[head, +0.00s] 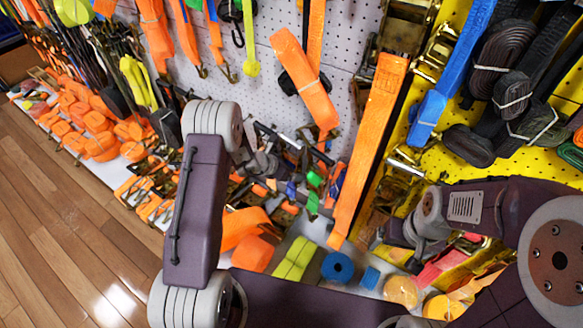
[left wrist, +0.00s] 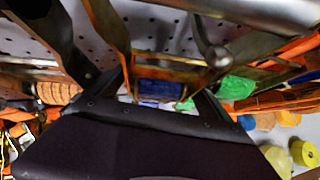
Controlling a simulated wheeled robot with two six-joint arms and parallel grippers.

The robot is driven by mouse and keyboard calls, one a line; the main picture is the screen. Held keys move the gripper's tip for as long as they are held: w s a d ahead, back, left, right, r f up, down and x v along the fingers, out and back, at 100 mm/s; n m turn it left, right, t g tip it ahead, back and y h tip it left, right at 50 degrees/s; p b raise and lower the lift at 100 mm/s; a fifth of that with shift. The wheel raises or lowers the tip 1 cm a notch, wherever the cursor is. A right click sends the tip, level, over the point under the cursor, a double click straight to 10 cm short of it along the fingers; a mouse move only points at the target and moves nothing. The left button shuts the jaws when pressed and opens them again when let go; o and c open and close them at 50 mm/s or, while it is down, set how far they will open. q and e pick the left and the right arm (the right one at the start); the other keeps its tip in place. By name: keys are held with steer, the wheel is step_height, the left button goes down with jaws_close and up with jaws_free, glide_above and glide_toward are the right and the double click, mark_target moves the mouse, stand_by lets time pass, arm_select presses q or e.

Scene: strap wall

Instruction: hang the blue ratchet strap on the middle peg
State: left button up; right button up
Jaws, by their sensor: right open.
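A long blue strap (head: 450,75) hangs on the yellow panel at the upper right. A small blue piece (head: 291,189) lies among the metal fittings in the middle, close to my left gripper (head: 275,170). In the left wrist view, a blue piece (left wrist: 160,89) in a metal frame shows between the dark finger parts of my left gripper (left wrist: 165,92). I cannot tell whether they touch it. My right gripper (head: 405,238) is open near the yellow panel's lower part, its fingers partly hidden. I cannot make out which peg is the middle one.
An orange strap (head: 370,150) hangs down between the white pegboard (head: 340,45) and the yellow panel. Dark straps (head: 500,80) crowd the right. Orange bundles (head: 95,125) fill the left shelf. Rolls, including a blue one (head: 338,267), stand below. The wooden floor (head: 60,230) is clear.

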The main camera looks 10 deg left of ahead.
stand_by(0.4)
arm_select(q)
steer(key=shift+s+f, duration=0.1)
steer(key=shift+f, duration=0.05)
steer(key=p+v, duration=0.1)
steer(key=v, duration=0.8)
steer(key=shift+p, duration=0.3)
